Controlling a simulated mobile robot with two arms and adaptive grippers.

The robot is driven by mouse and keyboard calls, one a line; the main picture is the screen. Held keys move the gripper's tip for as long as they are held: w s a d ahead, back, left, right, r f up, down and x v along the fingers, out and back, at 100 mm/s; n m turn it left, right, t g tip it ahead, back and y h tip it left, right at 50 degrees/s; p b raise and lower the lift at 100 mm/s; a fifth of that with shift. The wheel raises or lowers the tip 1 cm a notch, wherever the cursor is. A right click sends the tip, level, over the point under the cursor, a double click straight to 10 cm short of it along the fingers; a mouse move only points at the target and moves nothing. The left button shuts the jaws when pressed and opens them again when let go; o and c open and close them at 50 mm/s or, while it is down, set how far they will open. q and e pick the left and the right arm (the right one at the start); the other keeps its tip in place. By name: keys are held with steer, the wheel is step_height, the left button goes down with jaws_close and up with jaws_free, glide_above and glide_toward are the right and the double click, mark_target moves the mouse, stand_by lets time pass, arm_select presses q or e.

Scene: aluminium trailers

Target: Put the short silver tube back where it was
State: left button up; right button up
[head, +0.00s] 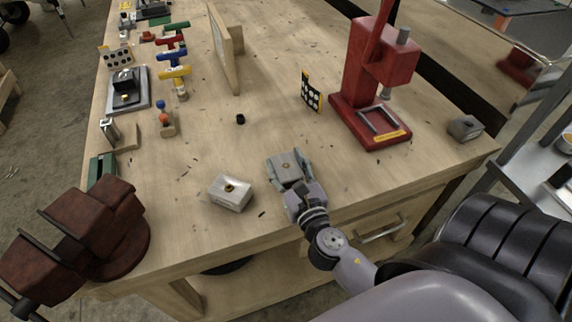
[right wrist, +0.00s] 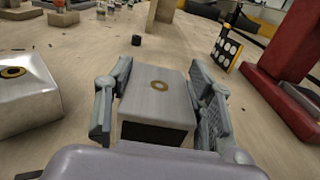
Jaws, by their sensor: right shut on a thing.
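My right gripper (head: 288,171) is shut on a short silver box-shaped piece, which looks like the short silver tube (right wrist: 158,96). The piece has a brass ring on top and a dark near end in the right wrist view. One finger is on each side of it. It is low over the bench or on it; I cannot tell which. A similar silver block (head: 231,192) with a brass ring stands to its left, also in the right wrist view (right wrist: 25,98). Another short grey block (head: 465,127) with a dark hole lies at the bench's right corner. My left gripper is not in view.
A red press (head: 372,90) stands behind right, beside a dotted card (head: 311,93). A small black cylinder (head: 240,119) is ahead. A dark red vise (head: 110,235) is at front left. Tools line the bench's left edge. The bench middle is mostly clear.

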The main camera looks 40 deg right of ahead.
steer(key=shift+f+b, duration=0.5)
steer(key=shift+f, duration=0.15)
steer(key=o, duration=1.4)
steer(key=shift+f, duration=0.1)
steer(key=shift+r, duration=0.2)
steer(key=shift+r+p, duration=0.5)
steer(key=shift+p, duration=0.15)
steer(key=b+v, duration=0.5)
steer(key=v, duration=0.6)
steer(key=shift+f, duration=0.2)
steer(key=shift+s+a+r+b, duration=0.2)
steer(key=shift+s+r+b, duration=0.15)
steer(key=shift+s, duration=0.2)
